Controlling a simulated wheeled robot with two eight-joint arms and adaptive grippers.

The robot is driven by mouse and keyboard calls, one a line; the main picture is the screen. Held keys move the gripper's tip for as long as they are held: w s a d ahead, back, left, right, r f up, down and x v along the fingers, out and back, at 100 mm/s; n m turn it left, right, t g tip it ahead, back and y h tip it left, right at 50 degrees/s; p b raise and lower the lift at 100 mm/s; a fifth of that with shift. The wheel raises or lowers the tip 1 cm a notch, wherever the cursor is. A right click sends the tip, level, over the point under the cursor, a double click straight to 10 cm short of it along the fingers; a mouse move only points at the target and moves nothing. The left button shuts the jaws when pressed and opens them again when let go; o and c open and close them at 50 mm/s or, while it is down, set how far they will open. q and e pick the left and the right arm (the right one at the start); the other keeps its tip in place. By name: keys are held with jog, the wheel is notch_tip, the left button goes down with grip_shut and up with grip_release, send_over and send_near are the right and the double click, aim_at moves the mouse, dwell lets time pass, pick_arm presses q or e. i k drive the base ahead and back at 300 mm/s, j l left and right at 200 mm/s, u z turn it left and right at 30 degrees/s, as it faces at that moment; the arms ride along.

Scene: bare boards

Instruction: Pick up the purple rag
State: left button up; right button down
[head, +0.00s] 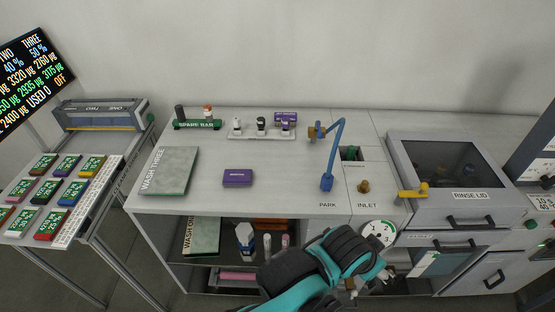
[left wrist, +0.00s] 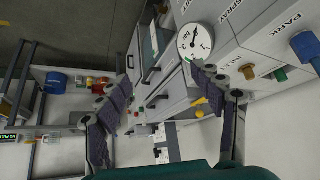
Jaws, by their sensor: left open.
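A small flat purple block-shaped piece (head: 237,178) with a faint pale label lies on the grey bench top, right of the WASH THREE board; it looks like the purple rag, folded. Another purple piece (head: 286,116) with a label stands at the back by the white holder. My left arm reaches in from the bottom of the head view, in front of the bench and near the gauge. My left gripper shows in the left wrist view (left wrist: 160,80) with its fingers spread and nothing between them. The purple rag cannot be made out in that view. My right gripper is not seen.
The WASH THREE board (head: 170,171) lies left of the purple piece. A blue spout (head: 328,180) and the INLET knob (head: 364,186) stand to its right. A gauge (head: 379,233) is on the bench front. Bottles (head: 245,240) stand on the shelf below. Bench top around the piece is clear.

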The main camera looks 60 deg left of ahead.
aim_at(231, 177)
jog(key=u, duration=2.45)
jog(key=i+l+u, duration=0.1)
jog(key=u, duration=0.4)
jog(key=i+l+u, duration=0.1)
jog(key=u, duration=0.4)
jog(key=i+l+u, duration=0.1)
jog(key=u, duration=0.4)
jog(key=l, duration=0.4)
jog(key=i, duration=0.05)
